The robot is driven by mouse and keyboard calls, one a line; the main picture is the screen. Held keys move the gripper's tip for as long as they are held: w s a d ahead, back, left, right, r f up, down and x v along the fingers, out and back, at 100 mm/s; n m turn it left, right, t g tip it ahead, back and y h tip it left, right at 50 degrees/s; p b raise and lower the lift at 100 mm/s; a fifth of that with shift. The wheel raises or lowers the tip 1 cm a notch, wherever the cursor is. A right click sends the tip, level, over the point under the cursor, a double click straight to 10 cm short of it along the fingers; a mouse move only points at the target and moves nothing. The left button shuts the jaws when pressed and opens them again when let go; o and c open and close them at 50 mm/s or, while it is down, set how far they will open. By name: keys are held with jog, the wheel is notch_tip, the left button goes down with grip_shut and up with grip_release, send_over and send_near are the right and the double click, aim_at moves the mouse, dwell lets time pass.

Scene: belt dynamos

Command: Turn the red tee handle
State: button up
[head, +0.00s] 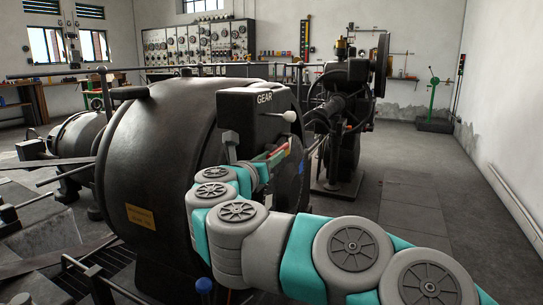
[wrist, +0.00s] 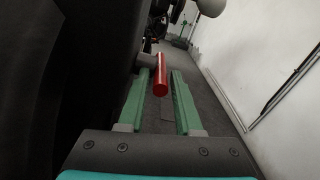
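The red tee handle shows in the wrist view (wrist: 160,88) as a red bar on a grey stem that comes from the dark machine on the left. My gripper (wrist: 163,76) is open, with one green finger on each side of the red bar. The bar lies nearer the left finger, and there is a clear gap to the right finger. I cannot tell whether the left finger touches it. In the head view, my gripper (head: 284,151) is beside the dark GEAR box (head: 262,112), and only a sliver of red shows there, partly hidden by my arm.
The large black dynamo (head: 150,150) stands directly left of my arm. A second dark machine (head: 345,110) stands behind it. A lever with a pale knob (head: 290,116) sticks out of the GEAR box.

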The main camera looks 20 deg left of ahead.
jog(key=shift+w, duration=0.1)
grip_shut()
dwell(0.3)
jog(key=shift+f+b, duration=0.15)
jog(key=shift+b, duration=0.3)
